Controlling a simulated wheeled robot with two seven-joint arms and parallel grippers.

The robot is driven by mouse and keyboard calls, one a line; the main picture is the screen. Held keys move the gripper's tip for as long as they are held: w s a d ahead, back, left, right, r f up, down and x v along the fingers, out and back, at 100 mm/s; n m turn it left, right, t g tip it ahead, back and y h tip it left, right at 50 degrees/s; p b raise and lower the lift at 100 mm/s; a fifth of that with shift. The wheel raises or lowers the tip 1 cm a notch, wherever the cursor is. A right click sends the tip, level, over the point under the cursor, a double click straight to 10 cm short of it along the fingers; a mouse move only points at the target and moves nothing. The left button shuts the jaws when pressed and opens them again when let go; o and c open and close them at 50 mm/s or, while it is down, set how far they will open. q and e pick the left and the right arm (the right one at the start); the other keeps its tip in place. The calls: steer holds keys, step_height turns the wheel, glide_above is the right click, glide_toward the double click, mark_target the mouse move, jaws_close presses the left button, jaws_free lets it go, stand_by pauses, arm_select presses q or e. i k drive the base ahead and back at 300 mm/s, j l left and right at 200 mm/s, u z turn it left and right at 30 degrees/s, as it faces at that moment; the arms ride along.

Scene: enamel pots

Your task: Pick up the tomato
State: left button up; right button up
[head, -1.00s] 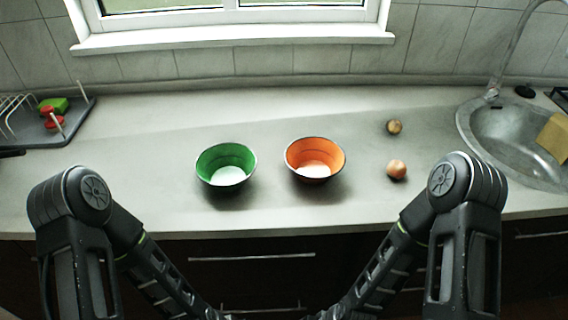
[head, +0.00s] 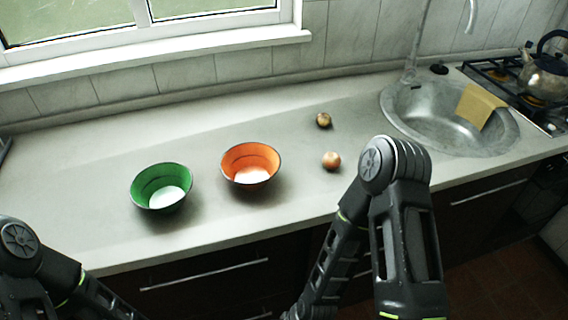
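A small round orange-red item (head: 331,160), which looks like the tomato, lies on the grey counter near its front edge, right of the orange bowl. A second small round item (head: 323,119), brownish yellow, lies behind it; I cannot tell for sure what it is. Both are apart from my arms. My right arm is folded in front of the counter, just right of the reddish item, and my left arm is at the lower left. Neither gripper shows in the head view.
A green bowl (head: 161,188) and an orange bowl (head: 250,166) stand left of the round items. A sink (head: 400,103) with a yellow cloth (head: 479,105) is at the right. A kettle (head: 545,77) stands on the stove beyond it. The counter's left part is clear.

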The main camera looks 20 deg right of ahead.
mark_target(331, 161)
steer(key=z, duration=1.35)
